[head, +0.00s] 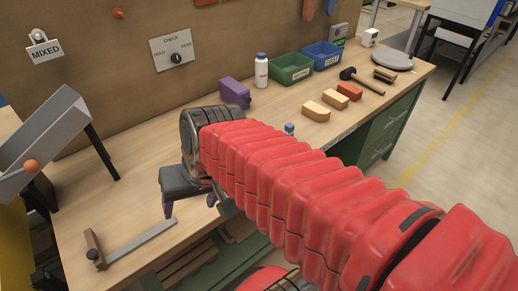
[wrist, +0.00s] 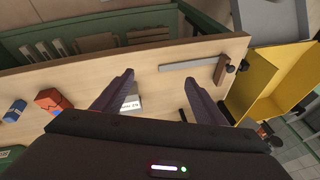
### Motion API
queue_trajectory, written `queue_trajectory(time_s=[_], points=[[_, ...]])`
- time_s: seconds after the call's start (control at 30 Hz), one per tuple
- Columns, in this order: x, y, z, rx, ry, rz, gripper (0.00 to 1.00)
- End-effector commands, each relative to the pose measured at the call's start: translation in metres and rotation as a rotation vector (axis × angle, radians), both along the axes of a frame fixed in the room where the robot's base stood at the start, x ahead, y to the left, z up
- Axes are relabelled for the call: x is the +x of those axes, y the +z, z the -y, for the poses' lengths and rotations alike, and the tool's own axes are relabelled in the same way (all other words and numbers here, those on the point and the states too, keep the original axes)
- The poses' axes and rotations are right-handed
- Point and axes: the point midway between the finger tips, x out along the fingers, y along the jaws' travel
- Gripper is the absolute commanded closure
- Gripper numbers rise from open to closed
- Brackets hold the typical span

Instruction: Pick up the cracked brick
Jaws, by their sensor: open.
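My gripper (head: 190,204) is above the front left part of the workbench, with its fingers pointing down. In the wrist view its two fingers (wrist: 146,71) are spread apart with nothing held between them. A red-orange brick (wrist: 52,101) with a dark jagged mark lies left of the fingers in the wrist view; it looks like the cracked brick. My arm seems to hide it in the head view. A small grey-white block or plate with dark lettering (wrist: 131,103) shows beside the left finger, partly hidden by my gripper.
Tan bricks (head: 315,111) and a red brick (head: 349,91) lie at the right. A purple block (head: 235,92), white bottle (head: 261,71), green bin (head: 291,70) and blue bin (head: 322,56) stand behind. A metal square (head: 140,243) lies front left, near a grey chute (head: 45,135).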

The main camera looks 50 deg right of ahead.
Motion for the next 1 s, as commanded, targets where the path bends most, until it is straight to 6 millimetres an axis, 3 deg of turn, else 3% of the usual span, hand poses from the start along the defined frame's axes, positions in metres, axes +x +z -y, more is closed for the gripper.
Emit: queue_trajectory(time_s=[0.37, 0.57, 0.77, 1.0], points=[[0.025, -0.040, 0.030, 0.441, -0.519, -0.167, 0.34], [0.044, -0.053, 0.059, 0.685, -0.804, -0.207, 0.34], [0.061, -0.065, 0.103, 0.939, -1.091, -0.215, 0.34], [0.069, -0.081, 0.175, 1.256, -1.430, -0.172, 0.34]])
